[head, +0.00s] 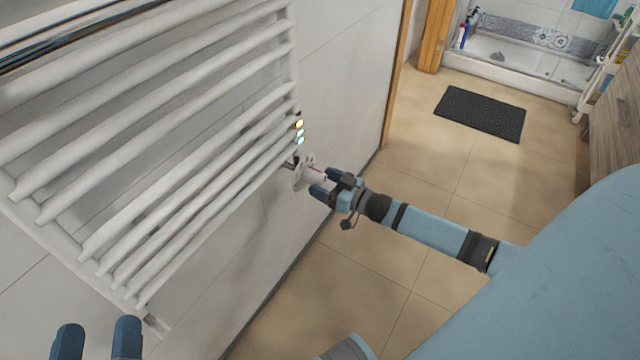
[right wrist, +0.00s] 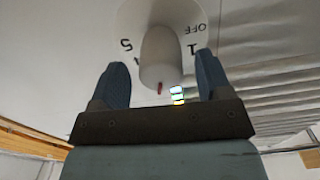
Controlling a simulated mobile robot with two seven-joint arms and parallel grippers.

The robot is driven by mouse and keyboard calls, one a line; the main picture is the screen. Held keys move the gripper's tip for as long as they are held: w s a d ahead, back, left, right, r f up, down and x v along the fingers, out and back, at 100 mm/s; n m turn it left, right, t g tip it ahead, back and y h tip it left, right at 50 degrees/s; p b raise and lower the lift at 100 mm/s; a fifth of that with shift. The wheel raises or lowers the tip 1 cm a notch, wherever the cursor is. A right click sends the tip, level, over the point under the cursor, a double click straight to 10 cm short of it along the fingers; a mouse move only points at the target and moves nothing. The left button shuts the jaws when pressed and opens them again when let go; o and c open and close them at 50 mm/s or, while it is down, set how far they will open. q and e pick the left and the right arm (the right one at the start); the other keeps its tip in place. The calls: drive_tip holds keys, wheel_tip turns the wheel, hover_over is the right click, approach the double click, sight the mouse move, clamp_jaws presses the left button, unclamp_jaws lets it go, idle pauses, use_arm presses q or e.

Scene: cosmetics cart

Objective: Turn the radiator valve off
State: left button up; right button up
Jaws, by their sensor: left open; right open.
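The white radiator valve (head: 309,175) is at the lower right corner of the white towel radiator (head: 190,130) in the head view. In the right wrist view its knob (right wrist: 166,50) stands out from a round dial marked OFF, 1 and 5. A small red mark shows on the knob. My right gripper (head: 321,181) is open at the valve, with one finger on each side of the knob and visible gaps between. My left gripper (head: 97,340) is open and empty at the bottom left, below the radiator.
Small coloured lights (head: 299,131) sit on the radiator's side just above the valve. A tiled wall is behind it. The tan tiled floor (head: 420,180) is mostly clear.

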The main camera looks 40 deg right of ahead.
use_arm(q)
drive_tip(key=shift+d+r+h, duration=0.1)
drive_tip(key=shift+r+h, duration=0.2)
drive_tip(key=shift+r, duration=0.1)
use_arm(e)
drive_tip(key=shift+x, duration=0.8)
drive_tip(key=c, duration=0.9)
